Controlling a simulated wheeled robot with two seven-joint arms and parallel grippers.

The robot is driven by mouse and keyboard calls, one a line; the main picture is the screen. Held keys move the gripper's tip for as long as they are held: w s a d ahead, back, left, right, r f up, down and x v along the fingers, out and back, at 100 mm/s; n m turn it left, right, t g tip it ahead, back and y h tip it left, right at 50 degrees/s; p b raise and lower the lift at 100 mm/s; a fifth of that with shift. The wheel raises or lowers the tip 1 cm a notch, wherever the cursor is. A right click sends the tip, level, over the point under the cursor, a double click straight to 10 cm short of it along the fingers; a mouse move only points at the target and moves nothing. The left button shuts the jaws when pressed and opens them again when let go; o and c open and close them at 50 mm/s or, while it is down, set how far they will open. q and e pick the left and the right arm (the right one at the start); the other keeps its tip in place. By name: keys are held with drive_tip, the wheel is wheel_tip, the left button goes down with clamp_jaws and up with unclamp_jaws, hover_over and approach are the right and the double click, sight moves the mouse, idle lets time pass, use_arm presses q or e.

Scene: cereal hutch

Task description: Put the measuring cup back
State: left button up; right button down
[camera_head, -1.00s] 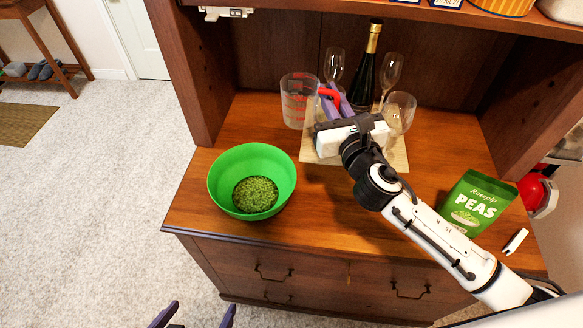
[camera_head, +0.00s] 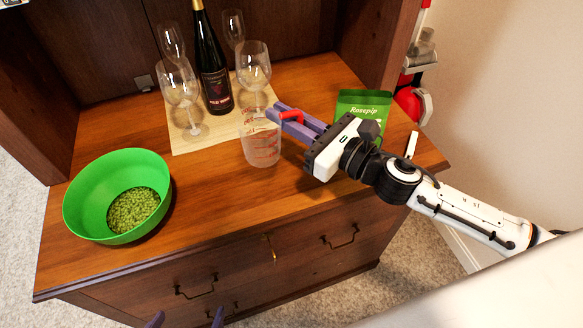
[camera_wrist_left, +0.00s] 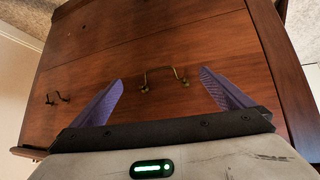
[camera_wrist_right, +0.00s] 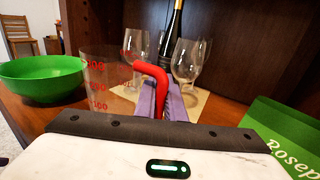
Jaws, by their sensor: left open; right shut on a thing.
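The measuring cup (camera_head: 262,148) is clear with red markings and a red handle. It is upright over the counter, just in front of the placemat; I cannot tell whether its base touches the wood. My right gripper (camera_head: 283,117) is shut on the red handle, at the cup's right side. The right wrist view shows the cup (camera_wrist_right: 105,82) left of the purple fingers (camera_wrist_right: 160,98). My left gripper (camera_head: 187,320) is open and empty in front of the cabinet. The left wrist view shows its spread fingers (camera_wrist_left: 160,80) facing the drawer fronts.
A green bowl (camera_head: 85,205) holding peas (camera_head: 132,209) stands at the left front. A wine bottle (camera_head: 212,70) and several wine glasses (camera_head: 254,68) stand on the placemat (camera_head: 190,147). Counter between bowl and cup is clear.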

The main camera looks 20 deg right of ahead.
wheel_tip(320, 180, down, 4)
drive_tip(key=shift+f+b, duration=0.2)
drive_tip(key=shift+b, duration=0.35)
wheel_tip(320, 180, down, 4)
drive_tip(key=shift+r+b, duration=0.1)
drive_tip(key=shift+b, duration=0.55)
drive_tip(key=c, duration=1.9)
unclamp_jaws()
drive_tip(key=shift+f, duration=0.2)
drive_tip(key=shift+o, duration=0.3)
drive_tip(key=shift+r, duration=0.1)
